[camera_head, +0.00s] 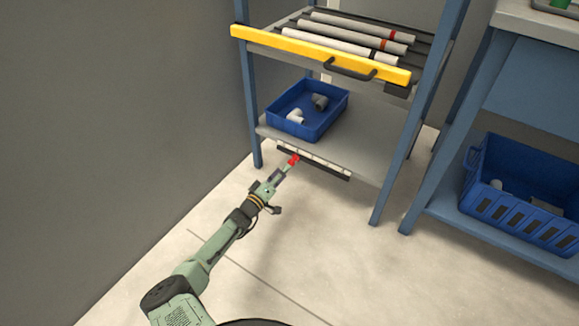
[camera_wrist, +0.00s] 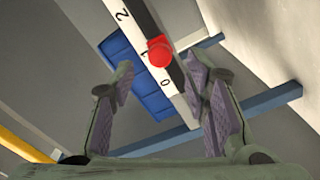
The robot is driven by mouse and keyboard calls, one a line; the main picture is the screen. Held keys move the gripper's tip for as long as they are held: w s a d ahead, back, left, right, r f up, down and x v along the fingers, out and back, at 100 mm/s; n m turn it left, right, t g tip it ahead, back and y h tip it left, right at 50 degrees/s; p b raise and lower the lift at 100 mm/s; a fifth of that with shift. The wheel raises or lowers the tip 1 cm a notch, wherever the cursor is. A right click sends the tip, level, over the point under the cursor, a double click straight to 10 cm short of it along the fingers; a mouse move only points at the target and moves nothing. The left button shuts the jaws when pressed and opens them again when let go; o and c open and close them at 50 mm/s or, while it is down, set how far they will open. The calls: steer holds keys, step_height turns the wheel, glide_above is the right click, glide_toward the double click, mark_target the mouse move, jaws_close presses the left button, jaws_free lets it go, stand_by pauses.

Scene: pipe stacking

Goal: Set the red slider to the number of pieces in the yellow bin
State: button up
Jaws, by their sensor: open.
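The red slider (camera_head: 293,160) sits on a white scale strip (camera_head: 322,166) along the front edge of the lower shelf. In the wrist view the red slider (camera_wrist: 160,53) is a round knob beside the mark 1, partly covering it, with 0 and 2 on either side. My gripper (camera_head: 283,173) is open, just in front of the slider. In the wrist view its fingers (camera_wrist: 162,82) are spread to either side below the knob, without visible contact. I see no yellow bin; a yellow-fronted rack (camera_head: 300,47) holds three banded pipes.
A blue crate (camera_head: 517,205) with light fittings is on the right shelf. Blue posts (camera_head: 391,187) flank the shelf. The floor in front is clear.

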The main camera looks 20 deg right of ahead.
mark_target(290, 163)
steer(key=b+x, duration=0.1)
steer(key=x, duration=0.4)
steer(key=shift+w+d+b, duration=0.25)
steer(key=shift+b, duration=0.1)
jaws_close()
stand_by(0.6)
